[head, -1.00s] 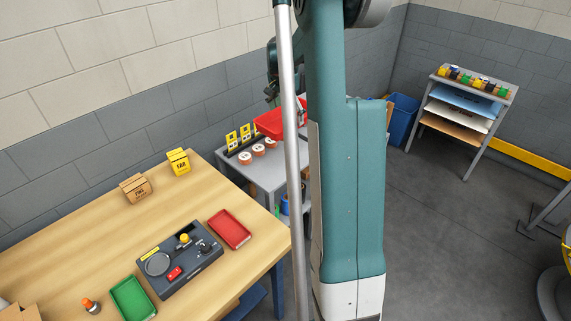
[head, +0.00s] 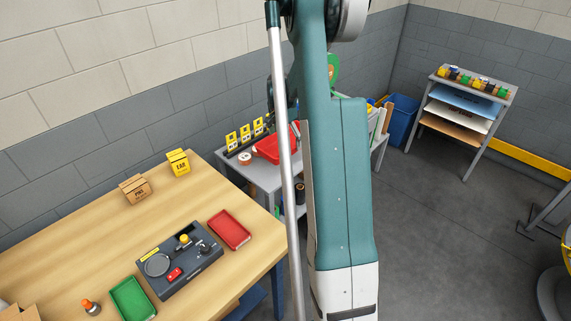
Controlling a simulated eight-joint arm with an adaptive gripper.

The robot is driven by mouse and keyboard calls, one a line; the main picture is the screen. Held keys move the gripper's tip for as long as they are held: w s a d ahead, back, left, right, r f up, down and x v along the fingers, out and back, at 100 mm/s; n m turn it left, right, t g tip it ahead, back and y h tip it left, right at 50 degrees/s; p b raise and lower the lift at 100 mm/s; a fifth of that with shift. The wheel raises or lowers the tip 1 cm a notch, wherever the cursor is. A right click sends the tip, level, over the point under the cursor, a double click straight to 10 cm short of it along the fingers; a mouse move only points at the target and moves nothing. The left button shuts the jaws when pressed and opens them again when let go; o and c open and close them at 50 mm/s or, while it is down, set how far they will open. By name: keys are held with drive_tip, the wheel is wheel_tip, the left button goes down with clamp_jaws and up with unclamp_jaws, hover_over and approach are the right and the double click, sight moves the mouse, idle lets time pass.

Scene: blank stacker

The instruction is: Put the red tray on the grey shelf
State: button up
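A red tray (head: 268,149) is over the top of the grey shelf unit (head: 262,178) at the back middle. It looks roughly level; I cannot tell whether it touches the top. My gripper (head: 296,132) is at the tray's right rim, partly hidden by the silver pole and my arm. Its fingers seem to be shut on that rim. A second red tray (head: 230,229) lies on the wooden table, beside the dark grey panel.
Yellow signs (head: 245,134) and an orange-white roll (head: 245,159) stand on the grey top. The wooden table (head: 90,225) holds a green tray (head: 132,299) and small boxes (head: 178,162). A slanted rack (head: 465,100) and blue bin (head: 402,118) stand at right.

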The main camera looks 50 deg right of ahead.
sight(286, 147)
drive_tip(key=shift+f+b, duration=0.3)
drive_tip(key=shift+f, duration=2.8)
drive_tip(key=shift+f, duration=0.15)
drive_tip(key=shift+f, duration=1.75)
drive_tip(key=shift+f+b, duration=0.15)
drive_tip(key=shift+b, duration=0.15)
drive_tip(key=o, duration=1)
